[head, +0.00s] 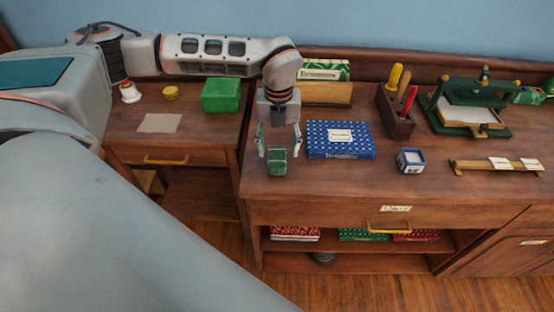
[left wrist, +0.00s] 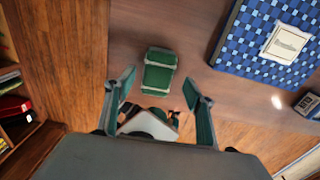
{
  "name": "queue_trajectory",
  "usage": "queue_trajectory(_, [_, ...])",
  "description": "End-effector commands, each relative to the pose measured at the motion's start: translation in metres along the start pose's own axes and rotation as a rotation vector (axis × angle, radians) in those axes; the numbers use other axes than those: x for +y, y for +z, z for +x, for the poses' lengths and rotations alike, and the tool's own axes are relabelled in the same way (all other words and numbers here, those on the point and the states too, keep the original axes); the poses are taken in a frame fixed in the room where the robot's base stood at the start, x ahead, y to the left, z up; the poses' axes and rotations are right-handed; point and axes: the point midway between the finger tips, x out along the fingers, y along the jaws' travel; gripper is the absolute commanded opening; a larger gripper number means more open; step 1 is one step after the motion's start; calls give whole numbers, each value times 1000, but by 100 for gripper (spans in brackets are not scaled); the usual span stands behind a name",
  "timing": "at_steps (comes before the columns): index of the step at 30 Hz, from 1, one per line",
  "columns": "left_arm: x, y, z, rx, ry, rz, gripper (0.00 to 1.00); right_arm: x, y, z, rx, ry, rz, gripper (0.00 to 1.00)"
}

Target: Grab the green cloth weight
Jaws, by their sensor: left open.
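The green cloth weight (head: 277,162) is a small green block with pale bands. It lies on the wooden desk top near its front left corner, left of the blue patterned box. My left gripper (head: 279,147) points down above it, open, with one finger towards each side of the weight and nothing held. In the left wrist view the weight (left wrist: 159,76) shows just beyond the open fingertips (left wrist: 160,88), apart from them. My right gripper is not in view.
The blue patterned box (head: 341,140) lies just right of the gripper. A small blue-and-white box (head: 411,161), a tool holder (head: 394,118) and a green press (head: 468,116) stand farther right. A green box (head: 221,96) stands on the lower desk at left.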

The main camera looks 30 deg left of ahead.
Motion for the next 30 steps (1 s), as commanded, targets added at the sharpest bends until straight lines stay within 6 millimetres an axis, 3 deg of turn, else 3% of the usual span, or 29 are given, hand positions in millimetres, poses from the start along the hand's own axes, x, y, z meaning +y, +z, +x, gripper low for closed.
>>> queue_trajectory(7, [4,-2,32,3,1,0,54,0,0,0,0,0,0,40])
queue_trajectory(16, [3,-1,36,1,0,1,54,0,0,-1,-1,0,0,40])
queue_trajectory(22, [3,-1,36,1,0,1,2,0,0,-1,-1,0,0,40])
queue_trajectory(30, [3,-1,34,0,-2,1,0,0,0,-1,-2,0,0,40])
